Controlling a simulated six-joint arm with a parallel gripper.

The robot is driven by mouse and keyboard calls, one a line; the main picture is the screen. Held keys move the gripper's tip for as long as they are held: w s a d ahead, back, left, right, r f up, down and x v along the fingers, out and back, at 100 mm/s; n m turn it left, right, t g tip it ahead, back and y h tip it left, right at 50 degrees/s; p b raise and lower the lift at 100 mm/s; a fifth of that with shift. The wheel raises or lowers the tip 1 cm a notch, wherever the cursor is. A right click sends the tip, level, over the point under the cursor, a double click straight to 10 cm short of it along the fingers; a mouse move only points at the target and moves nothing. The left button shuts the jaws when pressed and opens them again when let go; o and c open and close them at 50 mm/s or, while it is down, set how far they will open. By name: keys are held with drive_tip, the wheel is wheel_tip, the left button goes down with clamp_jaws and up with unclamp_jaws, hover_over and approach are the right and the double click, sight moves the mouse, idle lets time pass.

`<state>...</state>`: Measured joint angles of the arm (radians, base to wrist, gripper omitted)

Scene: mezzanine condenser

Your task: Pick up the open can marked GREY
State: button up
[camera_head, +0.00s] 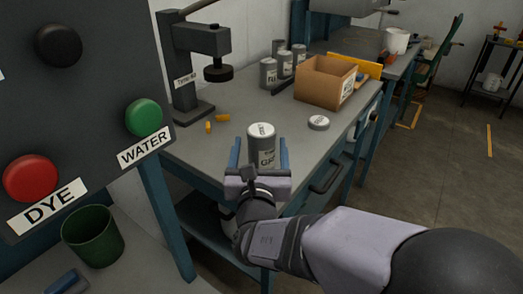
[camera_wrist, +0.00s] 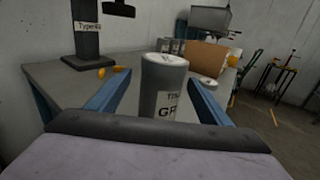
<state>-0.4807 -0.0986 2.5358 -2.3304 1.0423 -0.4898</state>
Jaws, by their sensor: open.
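The grey can (camera_head: 262,146) stands upright on the near part of the bench, with a white label whose large letters begin "GR"; the rest is cut off. Its round top is pale with small dark marks in the head view. In the wrist view the can (camera_wrist: 162,84) stands upright in the middle, its lower part hidden behind my gripper's body. My gripper (camera_head: 260,148) is open, with one blue finger on each side of the can. A gap shows between the can and the fingers in the wrist view (camera_wrist: 158,96).
A pale round lid (camera_head: 319,122) lies right of the can. Several grey cans (camera_head: 268,74) stand behind, beside a cardboard box (camera_head: 318,84). A dark press (camera_head: 190,70) stands at left, with small orange pieces (camera_head: 222,118) near its base. The bench's front edge is close.

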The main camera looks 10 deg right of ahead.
drive_tip(key=shift+w+d, duration=0.1)
drive_tip(key=shift+w, duration=0.3)
drive_tip(key=shift+w+d, duration=0.2)
drive_tip(key=shift+w, duration=0.65)
drive_tip(key=shift+w+d, duration=0.25)
drive_tip(key=shift+w, duration=0.55)
drive_tip(key=shift+w+d, duration=0.2)
drive_tip(key=shift+w, duration=0.65)
drive_tip(key=shift+r, duration=0.15)
drive_tip(key=c, duration=1.4)
